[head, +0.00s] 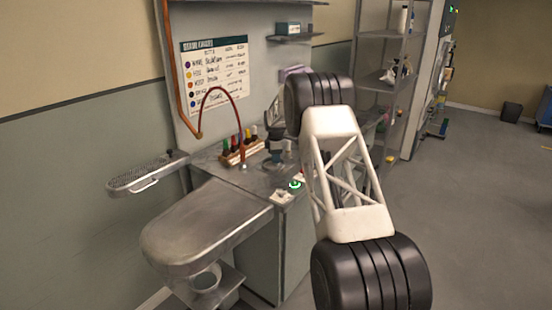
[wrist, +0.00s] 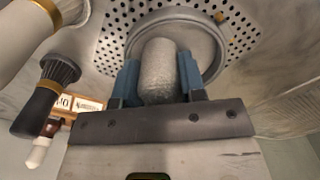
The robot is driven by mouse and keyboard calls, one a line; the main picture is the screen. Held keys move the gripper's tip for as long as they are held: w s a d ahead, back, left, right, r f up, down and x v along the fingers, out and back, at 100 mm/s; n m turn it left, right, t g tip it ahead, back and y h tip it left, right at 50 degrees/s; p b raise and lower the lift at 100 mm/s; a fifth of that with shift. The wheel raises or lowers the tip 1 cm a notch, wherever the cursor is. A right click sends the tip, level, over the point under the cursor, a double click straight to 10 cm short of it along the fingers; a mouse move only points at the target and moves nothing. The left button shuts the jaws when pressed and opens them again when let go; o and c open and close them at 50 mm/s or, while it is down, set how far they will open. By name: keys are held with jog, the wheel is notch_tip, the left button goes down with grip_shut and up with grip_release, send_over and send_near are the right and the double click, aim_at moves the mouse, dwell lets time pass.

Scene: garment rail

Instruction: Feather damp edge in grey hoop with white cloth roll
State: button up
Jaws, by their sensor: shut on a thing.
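In the wrist view, my gripper (wrist: 159,80) has blue fingers closed on both sides of the white cloth roll (wrist: 160,68), a pale, speckled cylinder with a rounded end. The grey hoop (wrist: 222,52) is a round ring beyond the roll, against a perforated metal surface. The roll overlaps the inside of the hoop in this view; I cannot tell whether it touches the fabric. No damp edge can be made out. In the head view, my arm covers much of the work area, and I cannot make out the roll or hoop there.
Brushes (wrist: 40,105) and small labels (wrist: 82,103) are close on the left in the wrist view. In the head view, a padded board (head: 200,225), a small perforated board (head: 140,174) and a bottle rack (head: 243,151) surround the station. Open floor lies at right.

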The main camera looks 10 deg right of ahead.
dwell(0.4)
jog(key=shift+r, duration=3.45)
